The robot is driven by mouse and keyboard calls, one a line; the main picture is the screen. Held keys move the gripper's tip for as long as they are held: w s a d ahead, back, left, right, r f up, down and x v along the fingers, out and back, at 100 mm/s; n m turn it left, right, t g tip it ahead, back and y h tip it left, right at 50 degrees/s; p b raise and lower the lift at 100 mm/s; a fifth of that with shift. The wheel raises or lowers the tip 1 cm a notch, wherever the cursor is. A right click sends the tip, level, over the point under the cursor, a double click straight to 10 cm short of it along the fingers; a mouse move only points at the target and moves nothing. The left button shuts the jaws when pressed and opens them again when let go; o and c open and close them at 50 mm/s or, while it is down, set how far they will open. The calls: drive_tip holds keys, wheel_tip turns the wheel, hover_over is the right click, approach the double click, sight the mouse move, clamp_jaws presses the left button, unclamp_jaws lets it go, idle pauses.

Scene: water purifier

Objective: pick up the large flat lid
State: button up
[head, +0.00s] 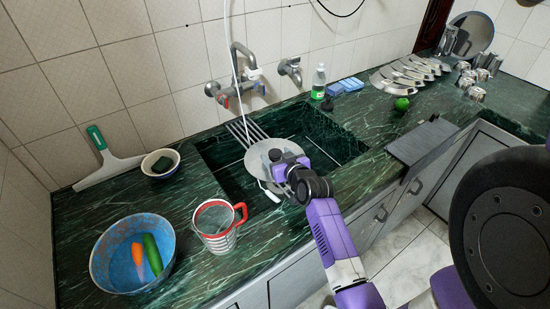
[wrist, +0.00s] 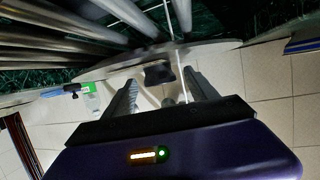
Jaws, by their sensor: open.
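The large flat lid (head: 258,155) is a pale grey round disc at the sink in the head view. In the wrist view my gripper (wrist: 160,82) is open, one finger on each side of the knob, with gaps visible. I cannot tell how deep the knob sits between the fingers.
The sink (head: 330,143) has a metal rack (head: 240,131) and a tap (head: 240,88) behind it. A red-handled mug (head: 215,222) and blue basin (head: 110,270) stand at front left. A green soap bottle (head: 319,82) is behind right. Counter right of the sink is partly clear.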

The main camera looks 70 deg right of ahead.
drive_tip(key=shift+w+d, duration=0.1)
clamp_jaws()
idle(0.3)
